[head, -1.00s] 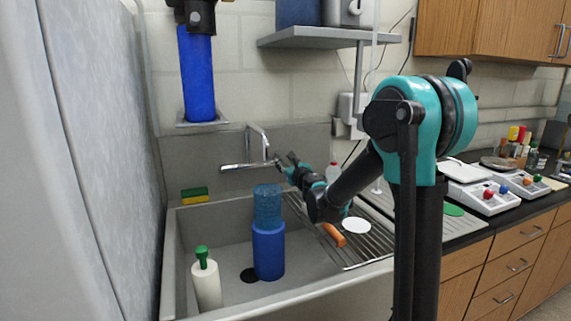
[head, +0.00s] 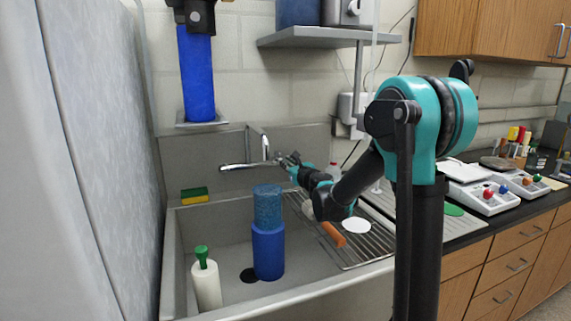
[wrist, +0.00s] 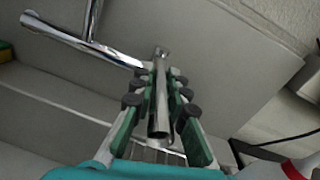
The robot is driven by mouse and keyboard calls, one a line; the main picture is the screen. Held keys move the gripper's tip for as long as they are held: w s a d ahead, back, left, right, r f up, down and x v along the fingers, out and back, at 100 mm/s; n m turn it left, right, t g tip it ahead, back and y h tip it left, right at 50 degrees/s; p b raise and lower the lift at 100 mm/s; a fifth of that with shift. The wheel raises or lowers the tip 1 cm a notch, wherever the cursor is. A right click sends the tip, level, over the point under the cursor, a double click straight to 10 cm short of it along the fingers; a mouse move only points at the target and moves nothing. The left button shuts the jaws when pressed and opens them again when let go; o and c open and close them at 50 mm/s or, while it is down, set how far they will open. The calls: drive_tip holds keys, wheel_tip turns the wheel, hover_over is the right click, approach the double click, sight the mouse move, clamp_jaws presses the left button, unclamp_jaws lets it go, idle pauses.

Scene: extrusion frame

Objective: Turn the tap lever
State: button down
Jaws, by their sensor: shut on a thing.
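The chrome tap (head: 240,166) is at the back wall of the sink, with a horizontal bar and an upright pipe. In the wrist view its bar (wrist: 110,53) runs across the upper left. The tap lever (wrist: 158,122) is a chrome rod lying between the two green fingers of my gripper (wrist: 161,85), which is shut on it. In the head view my gripper (head: 283,160) is at the right end of the tap, and the lever is too small there to make out clearly.
Below stand a blue bottle (head: 268,250) and a white bottle with a green top (head: 206,283) in the sink. A sponge (head: 194,195) lies on the back left rim. A drying rack (head: 365,255) with an orange object (head: 333,235) is at right. A shelf (head: 315,38) hangs above.

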drive_tip(key=shift+w+d+n+g+y, duration=0.65)
drive_tip(key=shift+n+g+y, duration=0.45)
drive_tip(key=shift+g+y, duration=0.15)
drive_tip(key=shift+w+d+n+g+y, duration=0.6)
drive_tip(key=shift+n+g+y, duration=0.55)
drive_tip(key=shift+y, duration=0.2)
drive_tip(key=shift+w+d+n+g+y, duration=0.6)
drive_tip(key=shift+n+g+y, duration=0.45)
drive_tip(key=shift+g+y, duration=0.2)
drive_tip(key=shift+d, duration=0.1)
drive_tip(key=c, duration=1.5)
unclamp_jaws()
drive_tip(key=v, duration=1.2)
drive_tip(key=shift+c, duration=0.3)
